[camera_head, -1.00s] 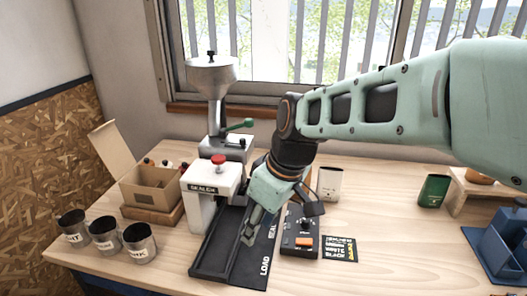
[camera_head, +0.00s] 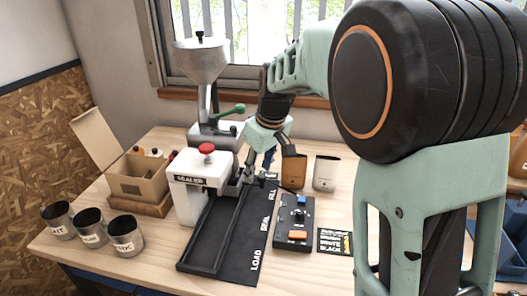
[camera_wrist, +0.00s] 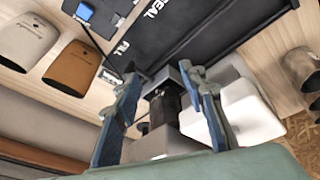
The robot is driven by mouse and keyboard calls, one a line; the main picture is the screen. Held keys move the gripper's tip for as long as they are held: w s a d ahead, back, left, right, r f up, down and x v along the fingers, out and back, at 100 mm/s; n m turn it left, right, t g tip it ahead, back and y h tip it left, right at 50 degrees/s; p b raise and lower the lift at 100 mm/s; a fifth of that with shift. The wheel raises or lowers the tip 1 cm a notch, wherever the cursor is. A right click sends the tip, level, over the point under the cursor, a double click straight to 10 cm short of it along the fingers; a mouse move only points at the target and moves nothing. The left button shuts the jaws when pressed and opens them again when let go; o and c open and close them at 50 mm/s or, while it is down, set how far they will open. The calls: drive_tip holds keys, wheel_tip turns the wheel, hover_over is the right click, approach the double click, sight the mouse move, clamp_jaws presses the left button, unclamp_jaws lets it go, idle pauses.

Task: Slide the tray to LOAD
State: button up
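The black slide track (camera_head: 215,235) runs from the front of the bench back past the white sealer (camera_head: 190,195). The strip beside it (camera_head: 245,255) reads LOAD at the near end, SEAL in the middle and FILL at the far end. My gripper (camera_head: 252,178) is low at the FILL end, pointing down. In the wrist view its fingers (camera_wrist: 160,95) stand apart, with a dark upright part with a grey top (camera_wrist: 166,98) between them. I cannot tell whether this belongs to the tray or whether the fingers touch it. The tray itself is not clearly visible.
A brown pouch (camera_head: 293,170) and a white pouch (camera_head: 325,172) stand close right of my gripper. The control box (camera_head: 293,225) lies right of the strip. The hopper machine (camera_head: 203,75) stands behind the sealer. Labelled cups (camera_head: 125,235) and an open carton (camera_head: 138,180) are left.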

sight(262, 176)
drive_tip(key=w+d+f+m, duration=0.2)
drive_tip(key=w+d, duration=0.2)
drive_tip(key=w, duration=0.4)
drive_tip(key=shift+y, duration=0.4)
drive_tip(key=x, duration=1)
drive_tip(key=shift+w+a+f+p, duration=0.1)
drive_tip(key=shift+w+a+p, duration=0.25)
drive_tip(key=shift+w, duration=0.15)
drive_tip(key=shift+c, duration=0.4)
clamp_jaws()
